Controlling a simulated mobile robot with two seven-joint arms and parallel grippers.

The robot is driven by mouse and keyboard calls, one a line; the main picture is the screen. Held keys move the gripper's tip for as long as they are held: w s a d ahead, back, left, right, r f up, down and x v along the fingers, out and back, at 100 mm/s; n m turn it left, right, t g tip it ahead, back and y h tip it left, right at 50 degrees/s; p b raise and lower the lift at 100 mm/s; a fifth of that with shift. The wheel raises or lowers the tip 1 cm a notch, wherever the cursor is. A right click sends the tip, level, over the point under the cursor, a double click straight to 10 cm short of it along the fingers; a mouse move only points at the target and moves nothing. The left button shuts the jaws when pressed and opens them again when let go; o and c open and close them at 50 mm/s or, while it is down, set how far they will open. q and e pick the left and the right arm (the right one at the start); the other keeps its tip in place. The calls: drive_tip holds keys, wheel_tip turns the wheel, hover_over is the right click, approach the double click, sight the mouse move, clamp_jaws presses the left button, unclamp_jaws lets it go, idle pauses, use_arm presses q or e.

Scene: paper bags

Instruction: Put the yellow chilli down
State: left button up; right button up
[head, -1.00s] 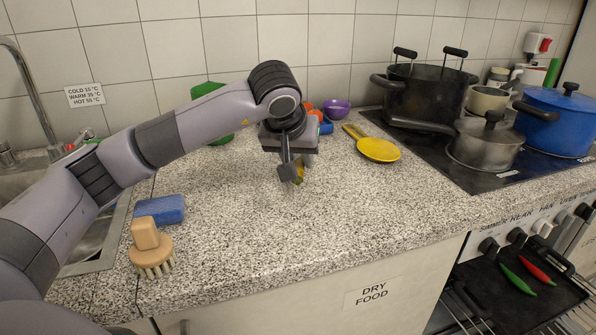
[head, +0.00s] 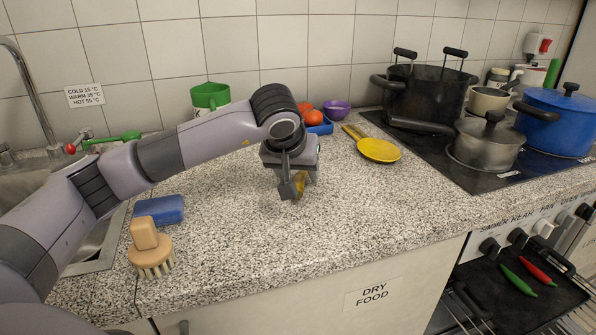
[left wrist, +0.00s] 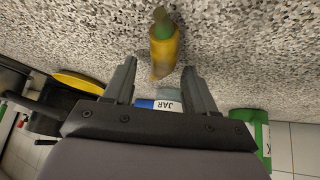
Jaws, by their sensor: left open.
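The yellow chilli (head: 300,183) is at my left gripper (head: 296,190), low over the middle of the speckled counter (head: 240,215). The two fingers stand apart, with visible room beside the chilli. The chilli looks to be on or very near the counter; I cannot tell contact for sure. My right gripper is not in view.
A yellow spoon rest (head: 378,150) and a blue tray with tomatoes (head: 313,117) lie behind. A blue sponge (head: 160,209) and a brush (head: 150,250) are left. Pots stand on the hob at right. The front counter is clear.

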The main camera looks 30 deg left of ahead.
use_arm(q)
drive_tip(key=v, duration=1.2)
drive_tip(key=shift+r, duration=0.1)
